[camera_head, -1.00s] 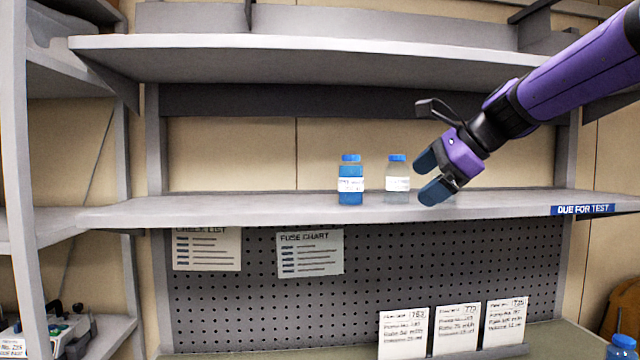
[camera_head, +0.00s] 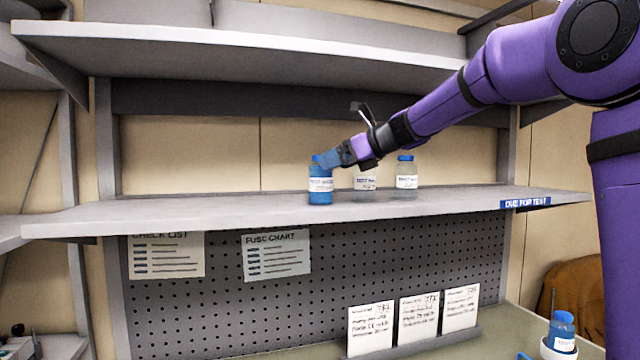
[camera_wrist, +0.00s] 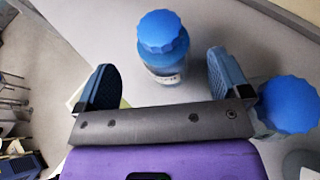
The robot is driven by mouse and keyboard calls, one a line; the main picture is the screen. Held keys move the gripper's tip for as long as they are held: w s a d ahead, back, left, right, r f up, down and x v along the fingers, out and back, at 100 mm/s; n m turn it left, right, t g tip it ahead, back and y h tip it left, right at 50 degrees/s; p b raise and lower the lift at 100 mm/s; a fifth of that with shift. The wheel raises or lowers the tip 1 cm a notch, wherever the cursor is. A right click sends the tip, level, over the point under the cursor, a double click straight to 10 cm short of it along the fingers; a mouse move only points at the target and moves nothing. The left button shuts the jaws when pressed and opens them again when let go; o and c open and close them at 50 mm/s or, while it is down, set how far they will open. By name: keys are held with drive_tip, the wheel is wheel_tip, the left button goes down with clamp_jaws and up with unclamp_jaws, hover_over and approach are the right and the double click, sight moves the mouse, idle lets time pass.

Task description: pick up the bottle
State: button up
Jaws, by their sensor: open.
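A bottle of blue liquid with a blue cap (camera_head: 320,190) stands upright on the middle shelf. Two clear bottles with blue caps stand to its right: the middle bottle (camera_head: 365,183), its top hidden behind my arm, and the right bottle (camera_head: 405,182). My gripper (camera_head: 333,157) is at the blue bottle's cap height, overlapping it in the head view. In the wrist view my gripper (camera_wrist: 165,78) is open, with one capped bottle (camera_wrist: 163,35) ahead between the fingers, not gripped. Another capped bottle (camera_wrist: 288,105) is close beside the right finger; I cannot tell whether they touch.
The shelf (camera_head: 200,212) is clear to the left of the bottles. An upper shelf (camera_head: 250,45) overhangs it. A pegboard with a fuse chart (camera_head: 276,255) is below. Cards (camera_head: 418,318) stand on the lower bench, and another blue-capped bottle (camera_head: 562,332) is at the lower right.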

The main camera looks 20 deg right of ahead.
sight(321, 180)
drive_tip(key=x, duration=0.5)
drive_tip(key=shift+w+d+f, duration=0.1)
drive_tip(key=shift+w+f, duration=0.05)
drive_tip(key=shift+f, duration=0.05)
drive_tip(key=c, duration=1.2)
drive_tip(key=shift+o, duration=0.2)
drive_tip(key=shift+r, duration=0.1)
